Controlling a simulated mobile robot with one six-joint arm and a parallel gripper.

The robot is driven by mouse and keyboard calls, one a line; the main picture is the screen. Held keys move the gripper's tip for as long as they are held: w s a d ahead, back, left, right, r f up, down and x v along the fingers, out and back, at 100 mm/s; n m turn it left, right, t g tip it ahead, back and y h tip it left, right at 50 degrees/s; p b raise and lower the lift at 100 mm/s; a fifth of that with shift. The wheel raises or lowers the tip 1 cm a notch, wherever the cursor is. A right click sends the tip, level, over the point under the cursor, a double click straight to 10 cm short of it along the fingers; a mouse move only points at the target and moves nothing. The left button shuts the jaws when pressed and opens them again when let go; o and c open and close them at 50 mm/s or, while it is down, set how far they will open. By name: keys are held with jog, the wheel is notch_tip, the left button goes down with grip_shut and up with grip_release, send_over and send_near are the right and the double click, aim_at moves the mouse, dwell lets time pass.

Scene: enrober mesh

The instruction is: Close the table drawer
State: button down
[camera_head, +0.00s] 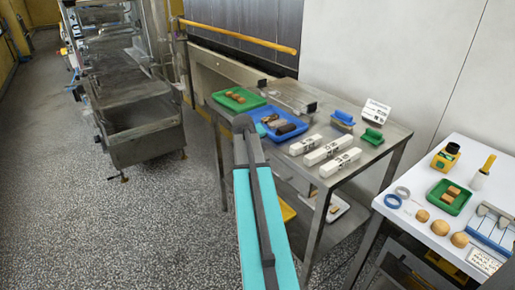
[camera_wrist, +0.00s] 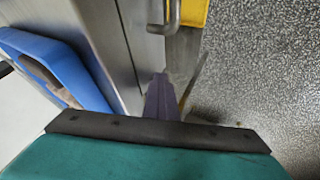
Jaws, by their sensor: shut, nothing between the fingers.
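The steel table (camera_head: 378,150) stands at centre in the head view, and my teal arm covers part of its near left side. Any drawer there is hidden in that view. In the wrist view, a steel front panel (camera_wrist: 143,38) with a bent metal handle (camera_wrist: 172,18) lies beyond my gripper (camera_wrist: 159,80). I take this panel for the drawer front; how far it stands out is unclear. My gripper is shut and empty, its fingertips close to the panel's lower end. I cannot tell whether they touch it.
A blue tray (camera_wrist: 62,62) lies on the tabletop beside my gripper. White boxes (camera_head: 325,151) and a green tray (camera_head: 224,102) are also on the table. A yellow item (camera_wrist: 195,12) shows past the handle. A white table (camera_head: 428,225) stands right; open speckled floor (camera_head: 110,220) lies left.

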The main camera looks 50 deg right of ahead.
jog(key=shift+s+d+r, duration=0.1)
jog(key=shift+d+r, duration=0.05)
jog(key=shift+d, duration=0.35)
jog(key=s+a+r, duration=0.1)
jog(key=a+r, duration=0.6)
jog(key=a, duration=0.3)
jog(key=shift+s+a+r, duration=0.15)
jog(key=shift+s+r, duration=0.05)
jog(key=shift+r, duration=0.15)
